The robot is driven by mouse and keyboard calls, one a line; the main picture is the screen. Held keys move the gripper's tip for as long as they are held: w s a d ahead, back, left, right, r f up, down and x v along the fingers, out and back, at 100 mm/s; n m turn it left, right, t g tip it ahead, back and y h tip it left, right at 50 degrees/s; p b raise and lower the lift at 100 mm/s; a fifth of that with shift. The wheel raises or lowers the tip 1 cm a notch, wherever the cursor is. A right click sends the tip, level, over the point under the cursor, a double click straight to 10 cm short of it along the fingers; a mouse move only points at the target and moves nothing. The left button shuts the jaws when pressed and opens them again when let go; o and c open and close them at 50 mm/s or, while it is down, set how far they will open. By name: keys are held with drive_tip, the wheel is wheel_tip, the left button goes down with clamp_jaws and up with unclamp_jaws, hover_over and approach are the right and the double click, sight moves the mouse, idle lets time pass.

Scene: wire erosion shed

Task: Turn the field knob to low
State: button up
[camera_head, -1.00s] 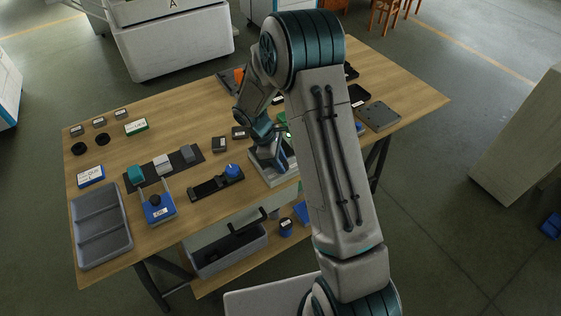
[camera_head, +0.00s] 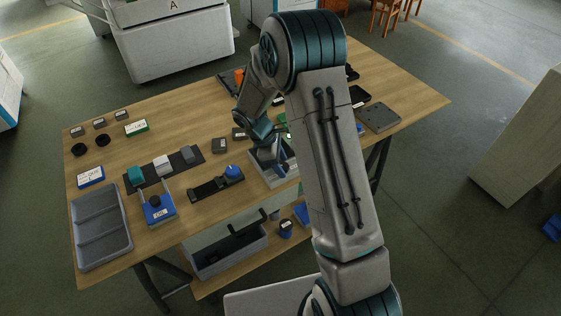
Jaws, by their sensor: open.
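A blue round knob (camera_head: 232,170) stands at the right end of a black base (camera_head: 208,187) near the table's front edge. The labels are too small to read, so I cannot tell which is the field knob. My gripper (camera_head: 272,163) points down at a light grey open box (camera_head: 264,180), to the right of the blue knob and apart from it. It is open, with nothing seen between its fingers. My arm hides part of the grey box and what lies behind.
A grey compartment tray (camera_head: 101,228) lies at the table's left front. A dark strip (camera_head: 176,172) carries teal, white and grey blocks. Small labelled boxes and black discs (camera_head: 103,139) lie farther back. A dark plate (camera_head: 379,117) is at right. Bare wood (camera_head: 180,125) shows at the middle back.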

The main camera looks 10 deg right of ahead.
drive_tip(key=v, duration=1.4)
drive_tip(key=shift+b, duration=0.45)
drive_tip(key=shift+d, duration=0.1)
drive_tip(key=s+d+r+m+t+y, duration=0.2)
drive_tip(key=s+m, duration=0.5)
drive_tip(key=s, duration=0.5)
drive_tip(key=s+d+r+m+t+y, duration=0.2)
drive_tip(key=s+d+r+m, duration=0.2)
drive_tip(key=s+r+m, duration=0.3)
drive_tip(key=s, duration=0.5)
drive_tip(key=shift+m, duration=0.3)
